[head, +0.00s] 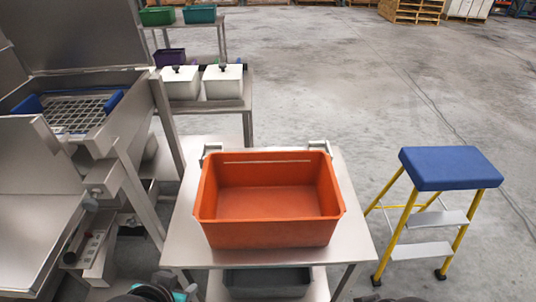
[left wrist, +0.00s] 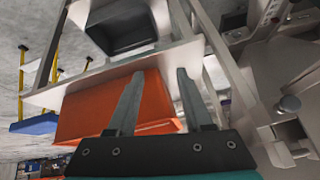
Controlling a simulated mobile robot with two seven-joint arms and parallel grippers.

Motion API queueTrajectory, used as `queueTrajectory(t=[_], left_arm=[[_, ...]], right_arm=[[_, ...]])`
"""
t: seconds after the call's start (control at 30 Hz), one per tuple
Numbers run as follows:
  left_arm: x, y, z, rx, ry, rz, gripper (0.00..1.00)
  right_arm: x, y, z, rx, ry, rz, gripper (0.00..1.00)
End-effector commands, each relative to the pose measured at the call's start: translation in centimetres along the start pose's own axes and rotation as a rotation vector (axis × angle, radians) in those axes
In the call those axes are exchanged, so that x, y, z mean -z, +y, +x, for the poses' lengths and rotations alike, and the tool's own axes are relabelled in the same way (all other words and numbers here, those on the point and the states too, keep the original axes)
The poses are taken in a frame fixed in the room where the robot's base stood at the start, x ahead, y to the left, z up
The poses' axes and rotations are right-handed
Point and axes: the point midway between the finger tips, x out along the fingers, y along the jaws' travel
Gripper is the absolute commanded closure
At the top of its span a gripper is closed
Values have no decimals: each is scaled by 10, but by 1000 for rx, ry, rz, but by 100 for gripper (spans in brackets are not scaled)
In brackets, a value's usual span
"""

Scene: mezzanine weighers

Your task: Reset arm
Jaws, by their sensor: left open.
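An orange bin (head: 268,232) stands on a steel table (head: 350,240) in the middle of the head view, and I see nothing inside it. In the left wrist view the scene is upside down, and the orange bin (left wrist: 90,118) shows behind my fingers. My left gripper (left wrist: 159,100) is open, with its two grey fingers apart and nothing between them. In the head view only dark and teal parts of my left arm show at the bottom edge, left of the table. My right gripper cannot be made out.
A steel machine with a grid tray (head: 75,113) fills the left. A rack with white lidded boxes (head: 223,82) stands behind the table. A blue-topped step stool (head: 450,168) stands at the right. A dark bin (head: 265,280) sits on the lower shelf. Concrete floor is open at the right.

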Motion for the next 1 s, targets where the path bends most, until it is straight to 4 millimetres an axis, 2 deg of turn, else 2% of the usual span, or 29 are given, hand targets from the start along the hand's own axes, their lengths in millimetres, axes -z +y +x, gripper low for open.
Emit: queueTrajectory(t=[0.03,0.17,0.37,0.57,0.8,1.0], left_arm=[[-20,6,-3,-30,-71,-9,49],[-66,21,-16,-115,-244,-16,49],[-82,28,34,-114,-261,-9,49],[-113,37,87,-118,-288,-4,49],[-171,50,153,-124,-325,4,49],[-230,59,193,-129,-358,12,49]], right_arm=[[-4,2,-2,-9,0,1,55],[-13,7,-6,-34,2,-1,55],[-19,6,46,-29,-22,-5,55],[-37,5,106,-24,-52,-9,55],[-78,3,184,-17,-91,-15,55],[-126,2,238,-13,-124,-21,55]])
